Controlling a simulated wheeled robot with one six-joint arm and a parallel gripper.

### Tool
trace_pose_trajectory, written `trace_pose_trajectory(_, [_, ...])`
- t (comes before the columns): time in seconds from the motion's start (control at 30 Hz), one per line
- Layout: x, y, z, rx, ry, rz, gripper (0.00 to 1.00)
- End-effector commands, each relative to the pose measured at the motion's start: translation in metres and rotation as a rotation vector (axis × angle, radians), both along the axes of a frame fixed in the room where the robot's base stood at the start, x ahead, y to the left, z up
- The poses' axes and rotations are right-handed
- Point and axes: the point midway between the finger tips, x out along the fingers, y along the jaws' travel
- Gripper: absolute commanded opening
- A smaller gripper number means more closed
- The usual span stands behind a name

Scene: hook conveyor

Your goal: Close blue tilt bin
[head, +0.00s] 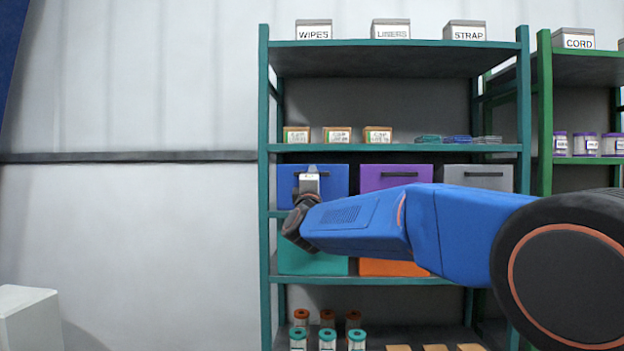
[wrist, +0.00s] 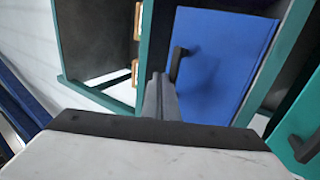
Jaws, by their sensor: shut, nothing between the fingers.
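The blue tilt bin (head: 336,184) is at the left of the bin row on the teal shelf unit. Its front looks about in line with the purple bin beside it; any small tilt is hard to tell. In the wrist view the blue front (wrist: 222,62) fills the middle, with its dark handle (wrist: 177,64) at its left edge. My gripper (head: 311,171) is in front of the blue bin at handle height and hides part of the front and handle. Its shut, empty fingers (wrist: 158,82) point at the bin near the handle; whether they touch is unclear.
A purple bin (head: 395,177) and grey bin (head: 478,176) stand to the right. A teal bin (head: 312,263) and orange bin (head: 392,268) are below. Small boxes (head: 337,135) sit on the shelf above. A green rack (head: 545,110) adjoins at right.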

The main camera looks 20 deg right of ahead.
Motion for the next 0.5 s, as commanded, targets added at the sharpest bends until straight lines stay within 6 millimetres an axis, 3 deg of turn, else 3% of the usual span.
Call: trace_pose_trajectory(0.5, [0.0052, -0.0021, 0.0039, 0.000, -0.001, -0.001, 0.00])
